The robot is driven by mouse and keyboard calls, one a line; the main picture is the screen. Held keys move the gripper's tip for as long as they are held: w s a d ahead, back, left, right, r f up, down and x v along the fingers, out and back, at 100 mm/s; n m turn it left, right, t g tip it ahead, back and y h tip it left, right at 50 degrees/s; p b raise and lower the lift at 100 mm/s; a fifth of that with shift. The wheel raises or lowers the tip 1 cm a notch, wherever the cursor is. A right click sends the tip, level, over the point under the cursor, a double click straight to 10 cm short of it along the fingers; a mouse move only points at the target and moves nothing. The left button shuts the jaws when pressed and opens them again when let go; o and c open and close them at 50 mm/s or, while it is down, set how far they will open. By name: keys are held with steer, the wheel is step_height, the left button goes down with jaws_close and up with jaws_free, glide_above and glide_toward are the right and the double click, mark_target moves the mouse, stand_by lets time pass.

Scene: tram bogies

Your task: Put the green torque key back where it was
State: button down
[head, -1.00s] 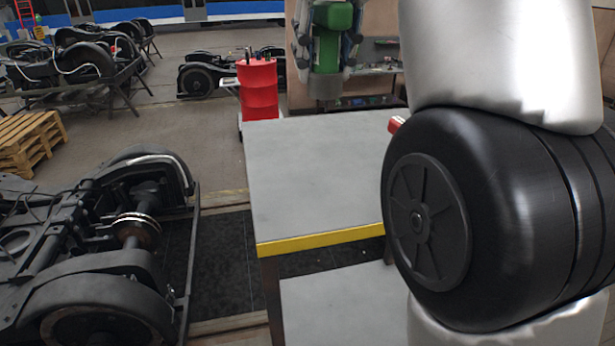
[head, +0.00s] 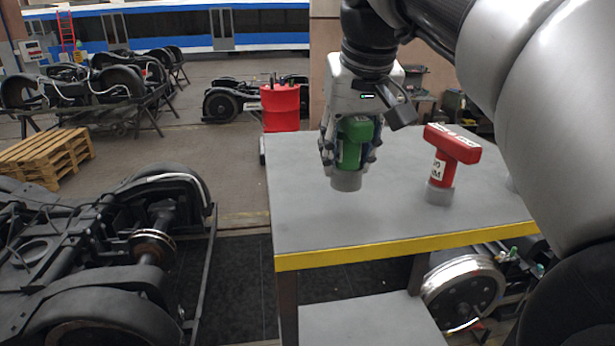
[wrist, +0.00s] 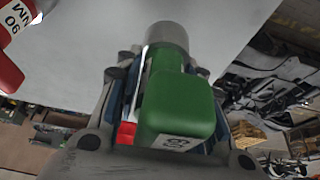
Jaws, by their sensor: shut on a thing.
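The green torque key (head: 355,143) has a green body and a grey lower end. My gripper (head: 350,150) is shut on it and holds it upright, grey end down, over the left part of the grey table (head: 310,215). I cannot tell whether its lower end touches the tabletop. In the wrist view the green key (wrist: 178,105) lies between the fingers of my gripper (wrist: 170,100), with its grey end towards the table.
A red torque key (head: 445,160) with a T-shaped head stands on the table to the right; part of it shows in the wrist view (wrist: 10,40). The table has a yellow front edge (head: 400,247). A red drum (head: 281,107) stands behind. A bogie (head: 120,250) is at left.

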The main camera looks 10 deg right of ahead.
steer(key=shift+s+f, duration=0.1)
steer(key=shift+f, duration=0.15)
steer(key=shift+f+b, duration=0.4)
steer(key=shift+f, duration=1.4)
steer(key=shift+w+f, duration=0.2)
steer(key=c, duration=1.1)
jaws_free()
steer(key=shift+o, duration=0.2)
steer(key=shift+r, duration=0.1)
